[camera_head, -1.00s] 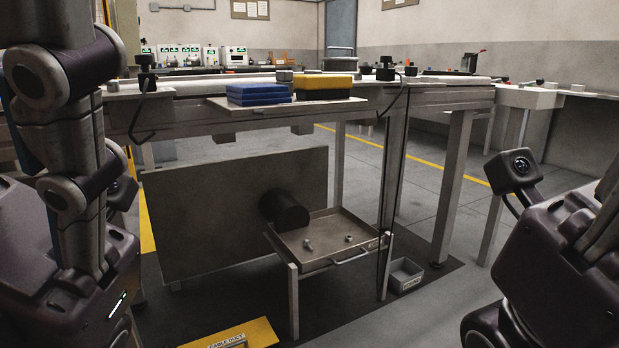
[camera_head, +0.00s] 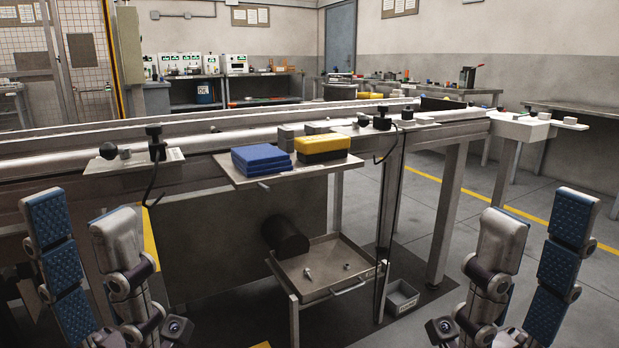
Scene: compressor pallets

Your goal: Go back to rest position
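My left gripper (camera_head: 82,218) is at the lower left of the head view, fingers pointing up, blue ribbed pads showing on one finger. The fingers are spread apart with nothing between them. My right gripper (camera_head: 538,218) is at the lower right in a similar pose, also open and empty. Both grippers appear in front of the conveyor-like bench and apart from the objects on it. The lower parts of both are cut off by the picture's bottom edge.
A long metal rail bench (camera_head: 206,145) crosses the view. Its shelf holds blue blocks (camera_head: 262,159) and a yellow-black block (camera_head: 322,148). Below are a metal tray (camera_head: 346,283) with small bolts and a grey bin (camera_head: 402,297). Open floor lies at the right.

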